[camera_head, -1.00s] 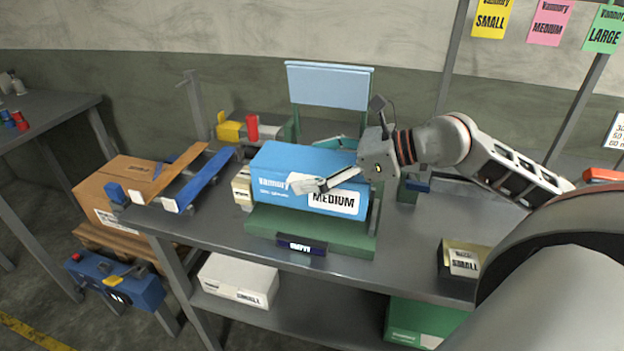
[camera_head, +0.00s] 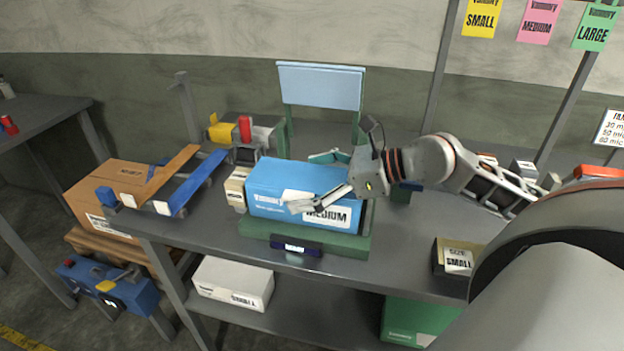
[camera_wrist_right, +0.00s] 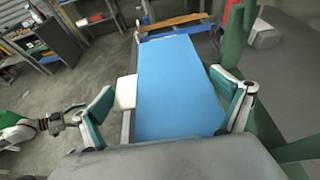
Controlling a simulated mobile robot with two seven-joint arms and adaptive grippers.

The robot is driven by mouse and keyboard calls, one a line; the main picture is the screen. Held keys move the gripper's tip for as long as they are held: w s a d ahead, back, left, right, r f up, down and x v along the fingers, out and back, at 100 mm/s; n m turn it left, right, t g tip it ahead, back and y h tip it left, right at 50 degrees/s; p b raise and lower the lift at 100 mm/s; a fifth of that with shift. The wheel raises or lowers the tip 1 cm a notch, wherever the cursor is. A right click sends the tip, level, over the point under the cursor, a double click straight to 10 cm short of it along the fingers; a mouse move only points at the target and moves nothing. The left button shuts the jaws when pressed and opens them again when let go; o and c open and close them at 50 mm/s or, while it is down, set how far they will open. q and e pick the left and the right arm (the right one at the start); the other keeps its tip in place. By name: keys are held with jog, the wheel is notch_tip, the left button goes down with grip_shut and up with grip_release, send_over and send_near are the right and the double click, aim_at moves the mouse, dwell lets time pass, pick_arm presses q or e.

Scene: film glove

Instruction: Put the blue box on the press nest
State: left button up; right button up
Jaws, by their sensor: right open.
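The blue box (camera_head: 290,180), labelled MEDIUM, sits level on the green press nest (camera_head: 350,243). A pale blue panel (camera_head: 320,86) on green posts stands behind it. My right gripper (camera_head: 318,180) is open over the box from the right, with one finger in front of its labelled face and the other behind it. In the right wrist view the blue box (camera_wrist_right: 178,90) lies between the spread fingers of my right gripper (camera_wrist_right: 165,102). There is a clear gap at the left finger; the right finger is close to the box.
A small cream box (camera_head: 236,188) stands close left of the nest. Blue and brown rails (camera_head: 190,184) lie left on the table. A small yellow-black box (camera_head: 456,258) is at the right front. The table between it and the nest is clear.

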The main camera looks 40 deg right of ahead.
jog(key=shift+r, duration=0.2)
jog(key=shift+s+d, duration=0.2)
jog(key=v, duration=1.1)
jog(key=shift+s+d+r, duration=0.1)
jog(key=shift+s+d, duration=0.05)
jog(key=shift+s, duration=0.05)
